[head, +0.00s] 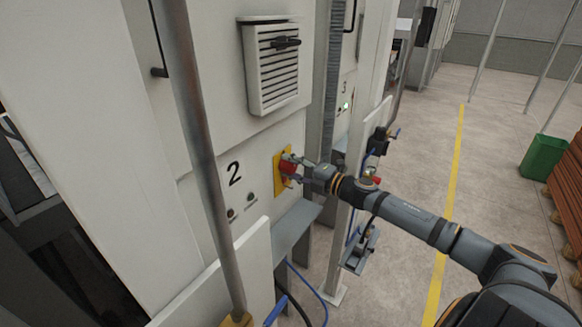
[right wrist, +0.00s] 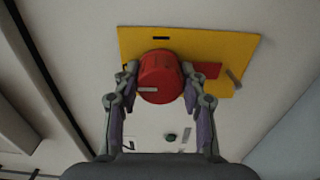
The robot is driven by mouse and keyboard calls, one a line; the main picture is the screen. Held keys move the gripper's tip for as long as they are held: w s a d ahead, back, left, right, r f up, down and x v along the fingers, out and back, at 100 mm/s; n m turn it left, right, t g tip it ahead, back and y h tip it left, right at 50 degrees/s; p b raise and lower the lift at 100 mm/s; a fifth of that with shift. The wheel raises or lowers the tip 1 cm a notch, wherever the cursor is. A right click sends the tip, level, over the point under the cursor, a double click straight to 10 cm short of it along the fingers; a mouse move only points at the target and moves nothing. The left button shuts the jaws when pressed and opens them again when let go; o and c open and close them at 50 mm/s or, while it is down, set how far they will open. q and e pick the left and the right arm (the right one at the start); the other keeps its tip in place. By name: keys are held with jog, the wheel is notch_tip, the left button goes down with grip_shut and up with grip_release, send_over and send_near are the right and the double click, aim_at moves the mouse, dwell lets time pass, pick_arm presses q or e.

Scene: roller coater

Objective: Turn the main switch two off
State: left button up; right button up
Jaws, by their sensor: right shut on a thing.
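The main switch two is a red rotary knob (right wrist: 160,77) on a yellow plate (right wrist: 226,46), on the pale cabinet face beside the black number 2. In the head view the red knob (head: 287,166) and yellow plate (head: 279,184) show right of the number 2 (head: 234,173). My right gripper (head: 293,168) reaches in from the right and is shut on the knob. In the right wrist view its two fingers (right wrist: 160,88) stand on the knob's left and right sides. A pale line marks the knob's face. My left gripper is in no view.
A vented box (head: 272,68) sits above the switch. A grey pole (head: 200,150) stands in front of the cabinet at left. A grey ledge (head: 292,228) juts out below the switch. Open floor (head: 400,190) lies to the right, with a green bin (head: 543,156) further off.

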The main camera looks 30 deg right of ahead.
jog(key=o, duration=1.1)
jog(key=shift+o, duration=0.2)
